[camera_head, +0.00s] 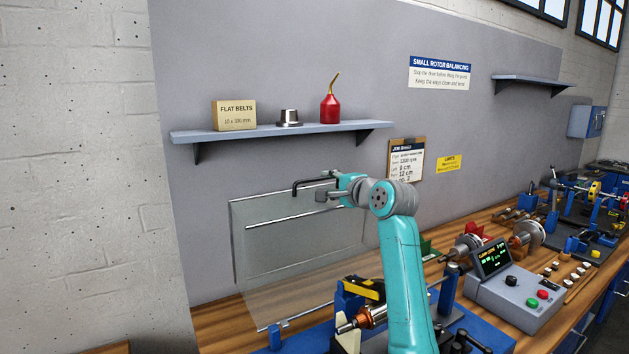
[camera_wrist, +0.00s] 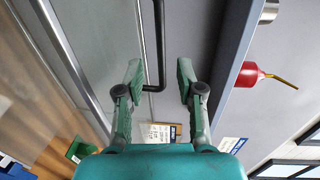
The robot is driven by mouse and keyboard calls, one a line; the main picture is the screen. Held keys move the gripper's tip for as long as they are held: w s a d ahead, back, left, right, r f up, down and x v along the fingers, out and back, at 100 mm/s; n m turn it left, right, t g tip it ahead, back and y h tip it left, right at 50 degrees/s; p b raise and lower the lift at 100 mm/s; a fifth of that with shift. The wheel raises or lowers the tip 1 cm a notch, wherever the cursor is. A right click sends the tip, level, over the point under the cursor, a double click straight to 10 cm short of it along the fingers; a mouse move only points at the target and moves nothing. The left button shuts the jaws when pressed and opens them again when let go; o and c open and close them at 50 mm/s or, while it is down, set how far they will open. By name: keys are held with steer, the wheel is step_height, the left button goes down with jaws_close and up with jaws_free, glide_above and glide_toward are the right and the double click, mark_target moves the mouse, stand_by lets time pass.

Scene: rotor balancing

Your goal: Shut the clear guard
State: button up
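The clear guard (camera_head: 300,232) is a see-through panel with metal rails, standing raised and open behind the balancing machine. Its black bar handle (camera_head: 310,182) is at the top edge; the handle also shows in the wrist view (camera_wrist: 161,40). My gripper (camera_head: 322,190) is at the handle near the guard's upper right. In the wrist view my gripper (camera_wrist: 158,78) has its fingers spread apart, with the handle's bent end appearing between them and gaps on both sides. The rotor (camera_head: 372,315), copper-coloured, lies low in the machine, partly hidden by my arm.
A wall shelf (camera_head: 270,132) above holds a flat belts box (camera_head: 234,115), a metal cup (camera_head: 289,117) and a red oil can (camera_head: 330,107). A control box (camera_head: 515,296) stands on the bench to the right. A job sheet (camera_head: 406,160) hangs behind my arm.

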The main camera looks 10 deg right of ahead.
mark_target(317, 180)
steer(key=x, duration=0.7)
steer(key=shift+w, duration=0.15)
jaws_close()
